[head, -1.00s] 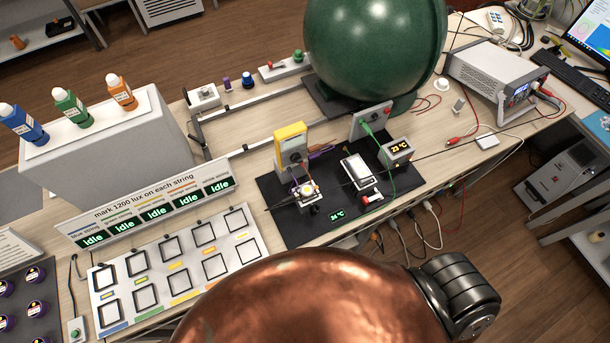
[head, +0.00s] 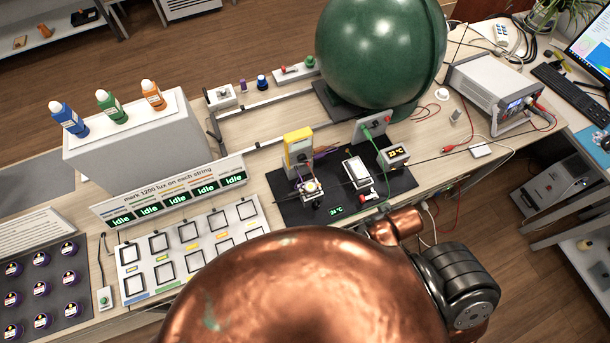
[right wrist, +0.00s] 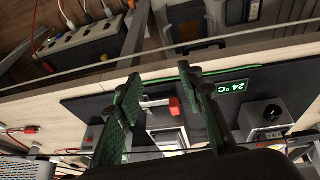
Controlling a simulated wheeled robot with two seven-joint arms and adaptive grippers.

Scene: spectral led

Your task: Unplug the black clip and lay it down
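I cannot pick out the black clip with certainty in either view. On the black mat (head: 292,212) stand a yellow meter (head: 298,147), a small lit fixture (head: 310,189), a white-faced module (head: 357,171) and a grey box (head: 371,129) with a green lead. Purple leads run near the meter. My right gripper (right wrist: 168,98) is open and empty in the right wrist view, over the mat's front edge. A red-ended part (right wrist: 174,106) shows between its fingers, apart from them. My copper arm hides the right gripper in the head view. My left gripper is out of view.
A large green sphere (head: 375,50) stands behind the mat. A power supply (head: 495,85) with red leads is at the right. A white board of square frames (head: 190,245) lies left of the mat. Cables hang below the table's front edge.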

